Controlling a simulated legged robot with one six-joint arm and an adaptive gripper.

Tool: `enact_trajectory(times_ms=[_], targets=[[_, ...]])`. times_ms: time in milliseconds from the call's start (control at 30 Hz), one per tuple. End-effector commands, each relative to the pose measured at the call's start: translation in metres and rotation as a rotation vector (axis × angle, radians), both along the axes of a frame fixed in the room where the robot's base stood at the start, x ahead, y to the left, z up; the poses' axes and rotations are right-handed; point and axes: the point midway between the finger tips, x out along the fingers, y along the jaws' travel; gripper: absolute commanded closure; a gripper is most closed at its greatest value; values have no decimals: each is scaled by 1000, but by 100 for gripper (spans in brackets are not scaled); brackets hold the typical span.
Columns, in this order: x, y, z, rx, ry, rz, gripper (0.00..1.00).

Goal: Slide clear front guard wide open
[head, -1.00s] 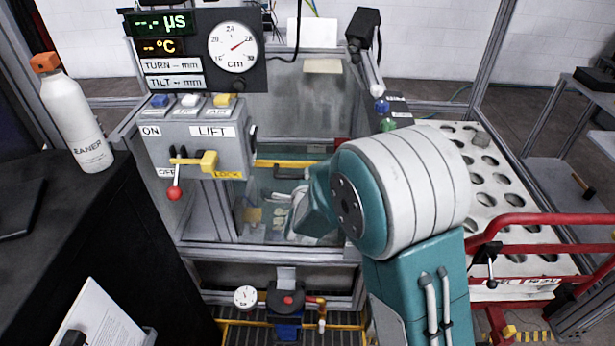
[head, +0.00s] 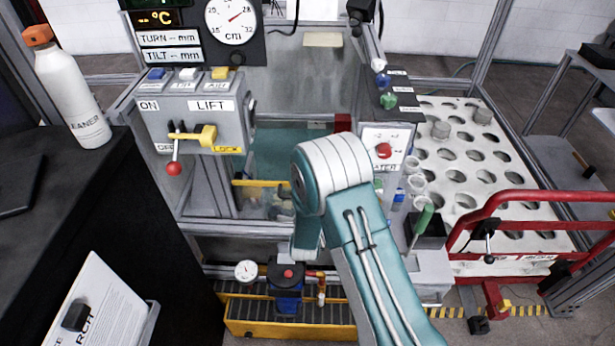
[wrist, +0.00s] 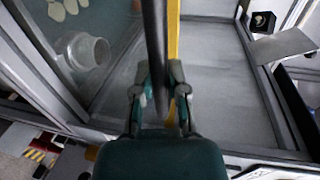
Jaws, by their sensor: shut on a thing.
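The clear front guard has a yellow top edge (head: 262,183), seen in the head view low in the frame opening, left of my arm. Its right part is hidden behind my arm. In the wrist view the yellow edge (wrist: 173,45) runs upright beside a dark bar (wrist: 157,45), which looks like the guard's handle. My gripper (wrist: 159,92) has one finger on each side of this bar and is shut on it. In the head view my gripper is hidden behind my arm. The clear panel itself is hard to make out.
The grey lift box (head: 195,122) with its red-knobbed lever stands left of the opening. A red rail (head: 530,198) and a perforated white table (head: 470,165) are at right. A yellow-edged grate (head: 270,312) lies below. A round clear vessel (wrist: 85,53) shows in the wrist view.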

Motion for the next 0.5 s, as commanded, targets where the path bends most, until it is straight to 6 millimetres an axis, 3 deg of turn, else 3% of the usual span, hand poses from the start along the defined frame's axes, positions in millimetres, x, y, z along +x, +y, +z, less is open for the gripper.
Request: enact_trajectory(times_ms=[33,200,500], targets=[[-1,1,-20,-3,7,4,100],[-1,1,-65,-2,4,5,100],[-1,2,-123,0,1,5,100]])
